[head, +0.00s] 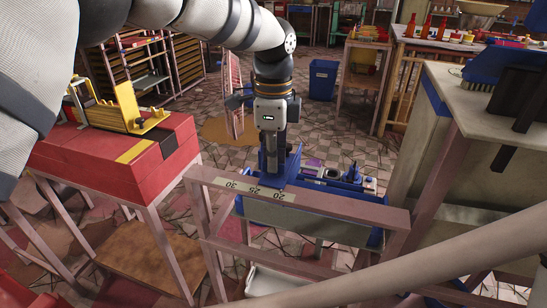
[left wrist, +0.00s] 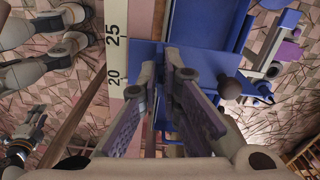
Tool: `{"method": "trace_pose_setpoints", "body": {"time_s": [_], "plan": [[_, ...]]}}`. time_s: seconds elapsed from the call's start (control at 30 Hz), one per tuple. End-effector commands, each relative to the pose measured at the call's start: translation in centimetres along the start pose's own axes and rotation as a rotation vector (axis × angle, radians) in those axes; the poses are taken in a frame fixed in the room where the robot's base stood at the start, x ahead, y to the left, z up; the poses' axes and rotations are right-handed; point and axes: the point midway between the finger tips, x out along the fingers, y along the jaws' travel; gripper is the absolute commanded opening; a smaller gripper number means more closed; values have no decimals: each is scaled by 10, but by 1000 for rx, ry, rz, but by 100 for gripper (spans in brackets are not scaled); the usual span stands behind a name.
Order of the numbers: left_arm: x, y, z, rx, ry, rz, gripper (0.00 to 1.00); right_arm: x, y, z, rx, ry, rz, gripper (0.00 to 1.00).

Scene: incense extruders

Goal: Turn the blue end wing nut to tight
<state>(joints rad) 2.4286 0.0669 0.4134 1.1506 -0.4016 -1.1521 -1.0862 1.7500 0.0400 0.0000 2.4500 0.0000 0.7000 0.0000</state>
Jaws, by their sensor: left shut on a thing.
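My left gripper (head: 270,160) points down at the blue extruder frame (head: 376,238), just behind the front beam near the 20 mark. In the left wrist view, my left gripper's fingers (left wrist: 169,55) are close together at the tips, over a blue plate (left wrist: 145,53). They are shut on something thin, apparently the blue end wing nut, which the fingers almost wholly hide. Its angle cannot be seen.
A beam with a number scale (head: 258,190) runs across the front. A dark round knob (left wrist: 229,88) sits close right of the fingers. A red case (head: 115,150) with a yellow fixture stands left. A workbench (head: 480,100) stands right. A blue bin (head: 322,80) is behind.

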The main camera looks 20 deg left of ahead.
Motion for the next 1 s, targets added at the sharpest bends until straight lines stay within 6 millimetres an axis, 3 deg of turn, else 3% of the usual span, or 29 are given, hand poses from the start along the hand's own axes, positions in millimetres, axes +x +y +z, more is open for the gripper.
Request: {"method": "trace_pose_setpoints", "body": {"time_s": [0.77, 0.8, 0.87, 1.0], "plan": [[1, 0, 0, 91, -1, 2, 0, 1, 0, 0, 0, -2, 0, 37], [1, 0, 0, 91, -1, 2, 12, 1, 0, 0, 0, -2, 0, 37], [1, 0, 0, 91, -1, 2, 26, 1, 0, 0, 0, -2, 0, 37], [0, 0, 0, 90, -1, 1, 26, 1, 0, 0, 0, -2, 0, 37]]}}
